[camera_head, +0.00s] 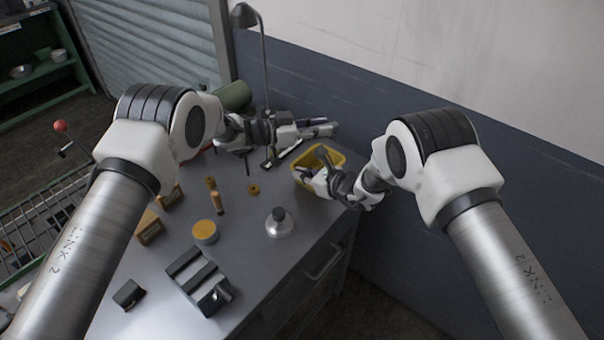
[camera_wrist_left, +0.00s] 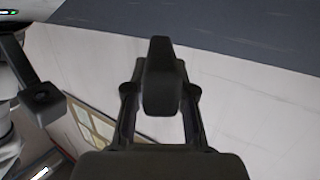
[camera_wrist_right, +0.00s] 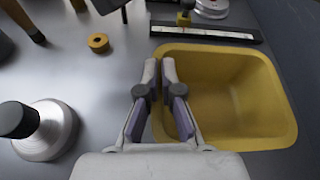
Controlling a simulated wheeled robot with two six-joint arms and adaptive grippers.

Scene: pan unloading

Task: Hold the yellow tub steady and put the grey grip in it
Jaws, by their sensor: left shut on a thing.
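The yellow tub (camera_head: 343,160) stands at the table's far right corner and fills the right side of the right wrist view (camera_wrist_right: 270,100). My right gripper (camera_head: 312,176) is at the tub's left wall. In the right wrist view its fingers (camera_wrist_right: 160,68) straddle that wall, close together; whether they press on it I cannot tell. My left gripper (camera_head: 328,128) is above the table, behind and a little left of the tub. In the left wrist view it is shut on a dark grey block, the grey grip (camera_wrist_left: 160,80). In the head view the grip is hard to make out.
A silver knobbed weight (camera_head: 279,224), an orange-topped round tin (camera_head: 205,232), an orange ring (camera_head: 254,189) and a grey slotted block (camera_head: 195,275) stand on the table. A lamp (camera_head: 245,18) rises at the back. The wall is close behind the tub.

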